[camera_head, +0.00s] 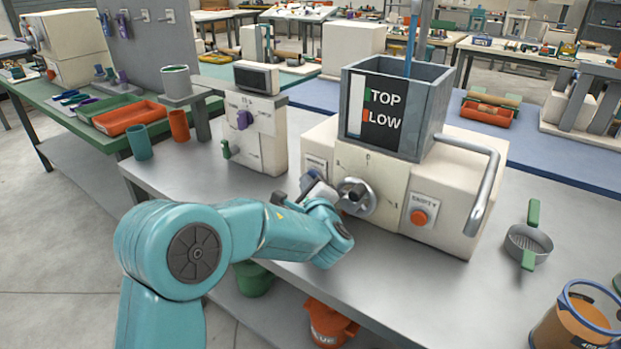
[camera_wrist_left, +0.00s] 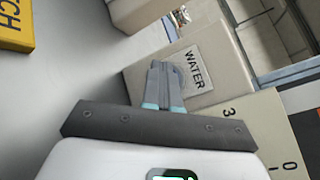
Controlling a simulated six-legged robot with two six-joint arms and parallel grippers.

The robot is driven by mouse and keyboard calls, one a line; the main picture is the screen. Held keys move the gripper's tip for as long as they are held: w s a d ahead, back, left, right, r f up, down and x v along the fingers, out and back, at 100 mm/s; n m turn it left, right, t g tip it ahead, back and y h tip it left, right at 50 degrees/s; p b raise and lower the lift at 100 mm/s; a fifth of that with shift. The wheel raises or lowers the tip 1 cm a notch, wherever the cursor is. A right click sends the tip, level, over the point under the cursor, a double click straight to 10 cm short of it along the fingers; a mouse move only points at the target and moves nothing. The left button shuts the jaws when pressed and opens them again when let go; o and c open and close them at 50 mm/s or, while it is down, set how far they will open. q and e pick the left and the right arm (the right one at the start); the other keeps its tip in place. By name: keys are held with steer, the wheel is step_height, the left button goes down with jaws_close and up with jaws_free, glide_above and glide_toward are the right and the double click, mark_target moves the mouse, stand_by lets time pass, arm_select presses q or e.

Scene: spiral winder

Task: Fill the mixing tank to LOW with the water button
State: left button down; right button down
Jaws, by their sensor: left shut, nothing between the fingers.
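The grey mixing tank (camera_head: 437,107) stands on a cream machine (camera_head: 375,197). Its black front panel (camera_head: 388,118) reads TOP beside a green mark and LOW beside a red mark, with a pale strip at the left. I cannot make out a liquid level. My left gripper (camera_head: 311,180) is at the machine's left front. In the left wrist view its shut, empty fingers (camera_wrist_left: 163,70) point at the WATER plate (camera_wrist_left: 190,70). The fingers overlap the plate's near edge and the water button is hidden, so I cannot tell whether they touch it. My right gripper is out of view.
A round metal dial (camera_head: 356,197) and the orange EMPTY button (camera_head: 419,217) sit right of my gripper. A curved handle (camera_head: 487,185) juts from the machine's right side. A smaller cream unit (camera_head: 258,135) stands left. A sieve (camera_head: 528,243) lies at the right.

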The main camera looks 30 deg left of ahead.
arm_select(q)
steer(key=shift+d+f, duration=0.15)
steer(key=shift+d, duration=0.05)
steer(key=shift+s+f+b, duration=0.1)
steer(key=shift+f+b, duration=0.05)
steer(key=shift+b, duration=0.15)
steer(key=shift+s+b, duration=0.45)
steer(key=shift+b, duration=0.05)
steer(key=shift+s+a, duration=0.1)
steer(key=shift+s, duration=0.15)
steer(key=shift+s+a+b, duration=0.1)
steer(key=shift+s+b, duration=0.3)
steer(key=s+b, duration=0.1)
steer(key=s, duration=0.1)
steer(key=shift+s+b, duration=0.3)
steer(key=shift+s+a+b, duration=0.1)
steer(key=shift+s+b, duration=0.2)
steer(key=shift+s, duration=0.35)
steer(key=shift+s+r, duration=0.15)
steer(key=shift+r, duration=0.05)
